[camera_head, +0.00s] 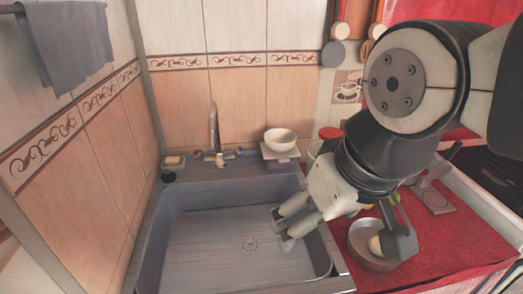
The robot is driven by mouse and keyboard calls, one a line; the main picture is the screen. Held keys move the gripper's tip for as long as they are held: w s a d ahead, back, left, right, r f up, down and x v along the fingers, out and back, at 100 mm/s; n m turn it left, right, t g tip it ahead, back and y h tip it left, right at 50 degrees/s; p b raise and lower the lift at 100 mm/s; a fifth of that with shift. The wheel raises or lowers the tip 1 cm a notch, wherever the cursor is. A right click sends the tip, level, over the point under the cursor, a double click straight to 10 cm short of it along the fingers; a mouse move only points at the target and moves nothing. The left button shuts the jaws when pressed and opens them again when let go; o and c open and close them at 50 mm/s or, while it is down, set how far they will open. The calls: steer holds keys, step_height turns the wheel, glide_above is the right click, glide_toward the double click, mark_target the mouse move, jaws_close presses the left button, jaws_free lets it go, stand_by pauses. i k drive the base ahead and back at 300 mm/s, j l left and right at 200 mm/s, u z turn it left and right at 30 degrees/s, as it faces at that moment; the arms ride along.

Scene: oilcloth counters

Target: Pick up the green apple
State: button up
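My gripper (342,244) is open and hangs at the right edge of the sink. One finger is over the sink basin and the other is over a round metal pan (357,256) on the red counter. A pale, rounded object (376,245) shows in the pan, beside the right finger, partly covered by it. A small green thing (395,197) shows just behind my gripper, mostly hidden; I cannot tell whether it is the green apple. I see nothing between the fingertips that is held.
The grey sink (200,240) is empty, with a faucet (214,132) behind it. A white bowl (280,139) stands on a scale-like stand at the back. A flat-headed utensil (433,199) lies on the red counter (450,240) near the dark stove (490,170).

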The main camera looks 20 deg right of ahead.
mark_target(397, 195)
steer(key=z, duration=1.25)
